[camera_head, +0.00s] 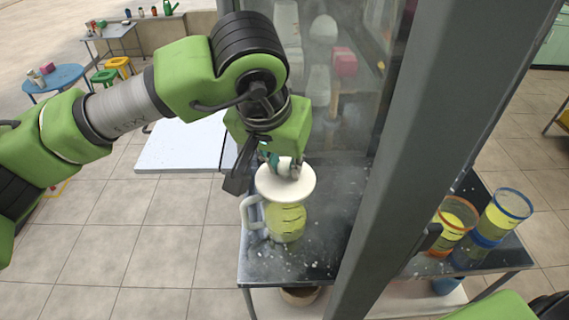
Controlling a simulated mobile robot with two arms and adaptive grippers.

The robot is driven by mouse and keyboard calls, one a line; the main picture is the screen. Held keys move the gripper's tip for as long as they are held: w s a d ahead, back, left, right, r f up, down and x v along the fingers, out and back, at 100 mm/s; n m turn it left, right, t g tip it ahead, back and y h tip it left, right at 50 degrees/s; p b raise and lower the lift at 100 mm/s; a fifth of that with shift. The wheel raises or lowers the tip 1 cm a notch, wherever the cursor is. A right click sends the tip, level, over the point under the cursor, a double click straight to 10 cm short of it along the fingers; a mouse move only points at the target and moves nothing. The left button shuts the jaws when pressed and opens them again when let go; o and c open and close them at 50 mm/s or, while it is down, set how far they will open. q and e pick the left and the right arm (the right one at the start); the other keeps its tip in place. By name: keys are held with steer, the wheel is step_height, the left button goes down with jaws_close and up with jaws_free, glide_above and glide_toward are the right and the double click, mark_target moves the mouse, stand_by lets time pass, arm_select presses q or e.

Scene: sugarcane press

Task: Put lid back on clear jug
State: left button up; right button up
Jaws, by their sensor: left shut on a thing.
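The clear jug (287,222) stands upright on the dark metal counter, with yellow juice inside and a pale handle on its left side. The round cream lid (285,187) is over the jug's mouth and hides it; I cannot tell whether it is seated or just above. My left gripper (283,166) is above the lid, shut on its top, with the knob mostly hidden by the fingers. My right gripper is not in view; only a green part of my own arm shows at the bottom right.
The counter (320,240) is wet and speckled. A thick grey post (420,150) stands right of the jug, with a glass panel (340,70) behind. Two containers of yellow juice, one orange-rimmed (453,222) and one blue-rimmed (505,212), stand beyond the post. A white board (185,145) lies to the left.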

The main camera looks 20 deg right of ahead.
arm_select(q)
steer(key=o, duration=1.5)
steer(key=shift+r+p, duration=1.7)
steer(key=shift+r, duration=1.85)
jaws_close()
steer(key=shift+f, duration=0.2)
